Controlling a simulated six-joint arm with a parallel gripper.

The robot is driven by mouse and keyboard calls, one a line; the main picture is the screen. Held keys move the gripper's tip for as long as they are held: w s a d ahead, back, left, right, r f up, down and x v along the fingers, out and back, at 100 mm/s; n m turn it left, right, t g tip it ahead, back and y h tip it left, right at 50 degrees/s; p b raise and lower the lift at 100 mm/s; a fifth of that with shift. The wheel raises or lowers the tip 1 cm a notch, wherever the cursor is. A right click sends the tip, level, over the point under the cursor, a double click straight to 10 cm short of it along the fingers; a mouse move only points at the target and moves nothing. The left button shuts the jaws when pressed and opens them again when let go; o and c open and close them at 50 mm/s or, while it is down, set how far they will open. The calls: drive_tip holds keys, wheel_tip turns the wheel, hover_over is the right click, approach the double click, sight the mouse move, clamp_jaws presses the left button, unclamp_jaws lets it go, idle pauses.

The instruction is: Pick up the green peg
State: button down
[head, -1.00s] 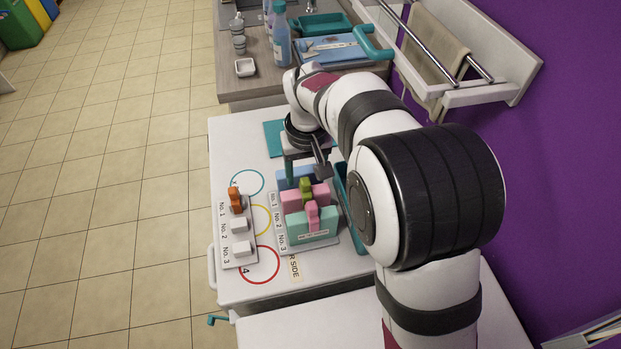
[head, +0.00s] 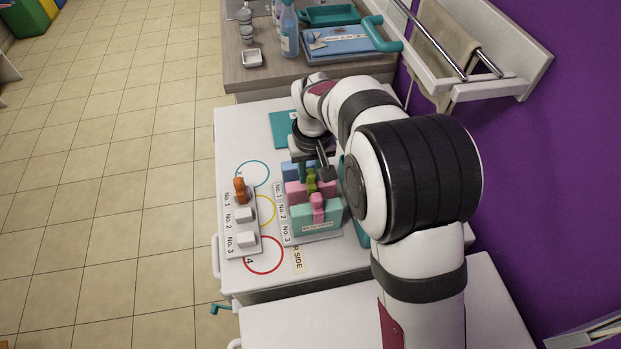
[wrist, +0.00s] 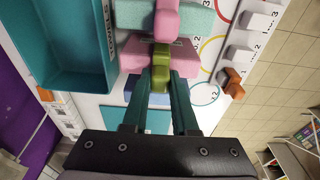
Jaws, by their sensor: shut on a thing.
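The green peg (head: 312,181) stands in the pink block (head: 296,192) in the middle of the panel. It also shows in the wrist view (wrist: 161,62), where its lower end lies between my fingertips. My gripper (wrist: 160,76) is shut on the green peg, with the teal fingers at its two sides. In the head view my gripper (head: 311,168) comes down on the peg from behind, and the arm partly hides it. A pink peg (head: 317,203) stands in the teal block (head: 316,219) in front. I cannot tell whether the green peg is lifted at all.
A strip at the left holds an orange peg (head: 239,187) and white blocks (head: 246,239). Colored rings (head: 263,254) are marked on the white table. A teal tray (wrist: 66,45) lies beside the blocks. A wall rack (head: 475,75) stands at the right.

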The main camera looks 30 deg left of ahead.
sight(310, 170)
drive_tip(key=shift+r, duration=0.1)
wheel_tip(310, 170, up, 4)
drive_tip(key=shift+f, duration=0.1)
drive_tip(key=w+d+r, duration=0.3)
drive_tip(key=d+r, duration=0.4)
drive_tip(key=d, duration=0.4)
drive_tip(key=shift+d, duration=0.15)
drive_tip(key=c, duration=1.3)
unclamp_jaws()
drive_tip(key=shift+c, duration=0.2)
clamp_jaws()
